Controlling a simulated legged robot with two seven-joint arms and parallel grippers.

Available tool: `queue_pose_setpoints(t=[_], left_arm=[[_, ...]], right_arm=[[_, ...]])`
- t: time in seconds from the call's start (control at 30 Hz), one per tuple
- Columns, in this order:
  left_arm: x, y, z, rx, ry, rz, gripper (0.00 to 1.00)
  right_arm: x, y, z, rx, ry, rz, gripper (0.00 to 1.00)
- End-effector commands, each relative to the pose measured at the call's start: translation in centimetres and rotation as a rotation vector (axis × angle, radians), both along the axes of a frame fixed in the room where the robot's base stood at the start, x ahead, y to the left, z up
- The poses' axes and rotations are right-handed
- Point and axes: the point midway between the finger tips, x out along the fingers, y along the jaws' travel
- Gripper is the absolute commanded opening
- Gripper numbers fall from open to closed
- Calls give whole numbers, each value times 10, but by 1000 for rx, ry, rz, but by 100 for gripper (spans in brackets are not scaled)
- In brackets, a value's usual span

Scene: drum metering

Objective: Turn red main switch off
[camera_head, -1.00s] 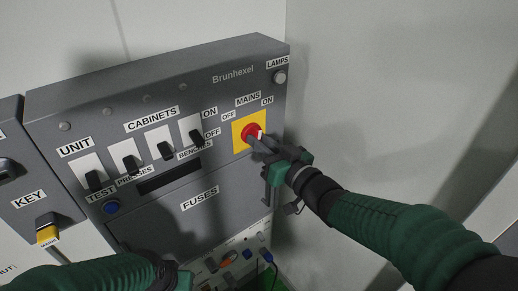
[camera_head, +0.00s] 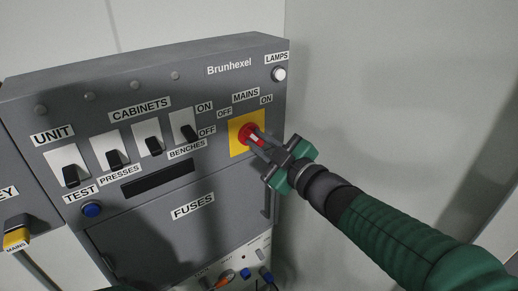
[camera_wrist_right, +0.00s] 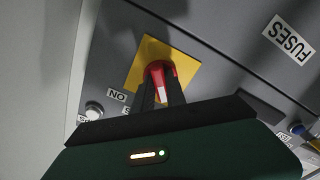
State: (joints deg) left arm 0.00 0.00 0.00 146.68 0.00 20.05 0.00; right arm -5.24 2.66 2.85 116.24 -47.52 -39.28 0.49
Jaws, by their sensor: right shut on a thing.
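The red main switch (camera_head: 248,132) sits on a yellow plate (camera_head: 236,146) at the right of the grey Brunhexel panel, under the MAINS label with OFF to its left and ON to its right. My right gripper (camera_head: 257,139) is at the switch with its fingers shut on the red knob. In the right wrist view the two dark fingers clasp the red switch (camera_wrist_right: 158,68), and a white mark shows between them. The knob's exact angle is partly hidden by the fingers. My left gripper is not visible in the head view.
Several black toggle switches (camera_head: 115,160) stand in a row left of the main switch. A lamp (camera_head: 279,74) is lit at the top right. A bare wall is at the right.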

Motion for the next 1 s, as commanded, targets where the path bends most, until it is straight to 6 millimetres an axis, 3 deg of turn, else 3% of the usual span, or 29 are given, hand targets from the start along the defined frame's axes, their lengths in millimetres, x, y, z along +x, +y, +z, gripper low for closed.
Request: queue_pose_setpoints(t=[0.77,0.8,0.93,1.0], left_arm=[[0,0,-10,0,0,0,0],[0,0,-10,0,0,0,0],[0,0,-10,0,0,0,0],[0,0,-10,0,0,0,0]], right_arm=[[-1,2,2,-89,-70,5,0],[-1,2,2,-89,-70,5,19],[-1,1,1,-89,-68,3,36],[0,1,1,-89,-66,3,38]])
